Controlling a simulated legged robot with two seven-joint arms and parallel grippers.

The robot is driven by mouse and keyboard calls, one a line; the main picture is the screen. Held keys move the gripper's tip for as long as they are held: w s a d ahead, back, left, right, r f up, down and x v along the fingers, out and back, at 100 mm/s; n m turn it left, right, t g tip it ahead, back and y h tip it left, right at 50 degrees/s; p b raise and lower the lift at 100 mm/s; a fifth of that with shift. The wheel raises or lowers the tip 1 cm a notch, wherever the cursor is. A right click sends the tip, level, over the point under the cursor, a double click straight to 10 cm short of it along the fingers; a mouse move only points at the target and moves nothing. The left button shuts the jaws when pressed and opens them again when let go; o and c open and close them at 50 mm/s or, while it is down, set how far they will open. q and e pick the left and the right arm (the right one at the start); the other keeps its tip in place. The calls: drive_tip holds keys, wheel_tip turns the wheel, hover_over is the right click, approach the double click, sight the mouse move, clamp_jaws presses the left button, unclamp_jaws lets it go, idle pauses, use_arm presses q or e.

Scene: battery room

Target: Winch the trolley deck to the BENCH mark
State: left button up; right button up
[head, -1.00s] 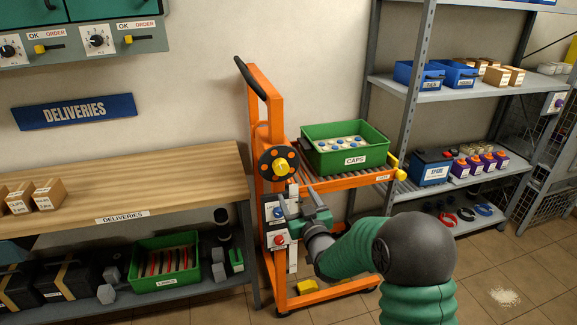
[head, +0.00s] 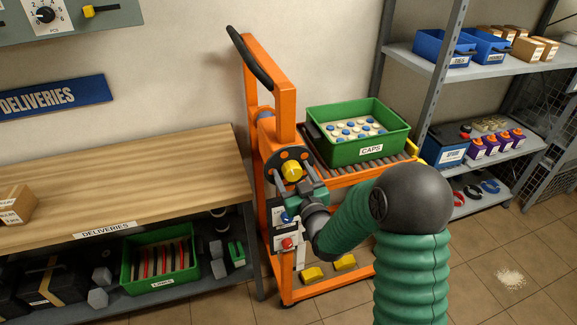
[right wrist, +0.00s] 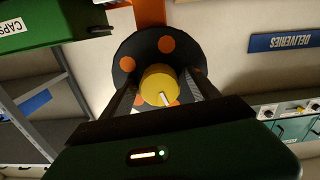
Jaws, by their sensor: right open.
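The orange trolley (head: 290,115) stands beside the wooden bench. Its roller deck (head: 386,172) carries a green CAPS crate (head: 362,153) of blue and white caps. The winch is a black disc (head: 272,158) with orange spots and a yellow knob (head: 292,170) at its centre. My right gripper (head: 293,178) is open at the knob. In the right wrist view its fingers (right wrist: 160,84) lie on either side of the knob (right wrist: 152,90), with the disc (right wrist: 126,82) behind. I cannot read a BENCH mark; the mast's lower front is partly hidden by my gripper. My left gripper is out of view.
The DELIVERIES bench (head: 150,180) is at left, its top near deck height, with a cardboard box (head: 14,205) on it. A grey shelf rack (head: 470,68) stands close to the right of the trolley. Yellow blocks (head: 313,273) show at the trolley's base.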

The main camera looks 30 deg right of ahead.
drive_tip(key=shift+s+r, duration=0.2)
drive_tip(key=shift+s, duration=0.1)
drive_tip(key=shift+c, duration=0.3)
drive_tip(key=shift+w+f, duration=0.15)
drive_tip(key=shift+w, duration=0.05)
drive_tip(key=c, duration=1.3)
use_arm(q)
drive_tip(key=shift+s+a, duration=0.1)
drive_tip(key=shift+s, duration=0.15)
use_arm(e)
drive_tip(key=m+b, duration=0.1)
drive_tip(key=m, duration=0.2)
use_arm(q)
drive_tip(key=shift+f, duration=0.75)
use_arm(e)
drive_tip(key=shift+m, duration=2)
use_arm(q)
drive_tip(key=shift+b, duration=0.3)
